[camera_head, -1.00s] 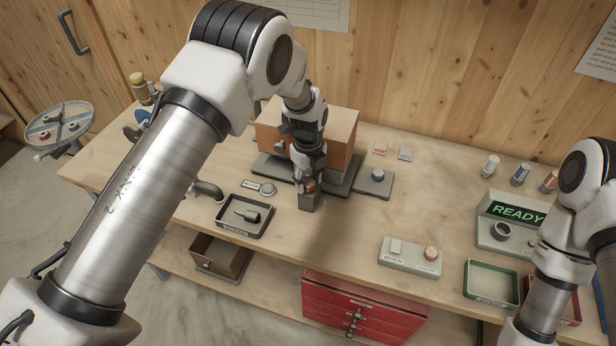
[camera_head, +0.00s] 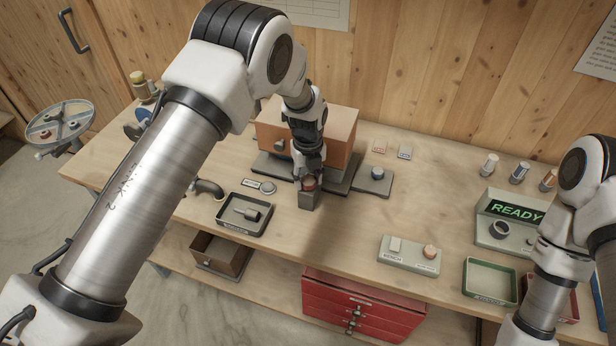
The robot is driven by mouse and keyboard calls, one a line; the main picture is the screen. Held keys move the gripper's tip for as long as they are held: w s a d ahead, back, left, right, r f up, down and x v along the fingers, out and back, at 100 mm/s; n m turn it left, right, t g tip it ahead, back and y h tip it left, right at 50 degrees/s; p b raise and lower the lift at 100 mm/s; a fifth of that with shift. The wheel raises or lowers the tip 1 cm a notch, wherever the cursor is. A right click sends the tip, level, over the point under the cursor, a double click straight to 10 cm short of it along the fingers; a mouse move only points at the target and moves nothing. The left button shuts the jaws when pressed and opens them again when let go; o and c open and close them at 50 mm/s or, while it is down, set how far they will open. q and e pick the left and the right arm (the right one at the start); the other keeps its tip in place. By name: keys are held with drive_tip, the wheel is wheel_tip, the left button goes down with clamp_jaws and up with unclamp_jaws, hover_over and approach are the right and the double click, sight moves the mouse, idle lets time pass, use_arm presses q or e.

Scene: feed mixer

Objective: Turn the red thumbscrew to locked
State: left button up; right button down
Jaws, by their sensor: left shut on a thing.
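My left gripper (camera_head: 310,182) points down at the front of the bench-top machine and is shut on a small reddish-brown knob, which I take to be the red thumbscrew (camera_head: 311,184). The knob sits on top of a small grey block (camera_head: 309,200). The gripper fingers hide much of the knob, so I cannot read its turn position or any mark. Behind it stands the brown box-shaped housing (camera_head: 335,133) on a dark base. My right arm is at the right edge; its gripper is not in view.
A dark tray (camera_head: 245,214) with a tool lies left of the block. A grey plate with a blue knob (camera_head: 376,174) is to the right. A switch panel (camera_head: 409,255), a green tray (camera_head: 490,281) and a READY display (camera_head: 516,211) stand farther right. The bench between is clear.

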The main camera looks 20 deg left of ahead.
sight(309, 181)
use_arm(q)
drive_tip(key=o, duration=1.1)
drive_tip(key=shift+s+f, duration=0.15)
drive_tip(key=shift+o, duration=0.2)
drive_tip(key=shift+d, duration=0.1)
drive_tip(key=shift+r, duration=0.5)
wheel_tip(309, 181, up, 11)
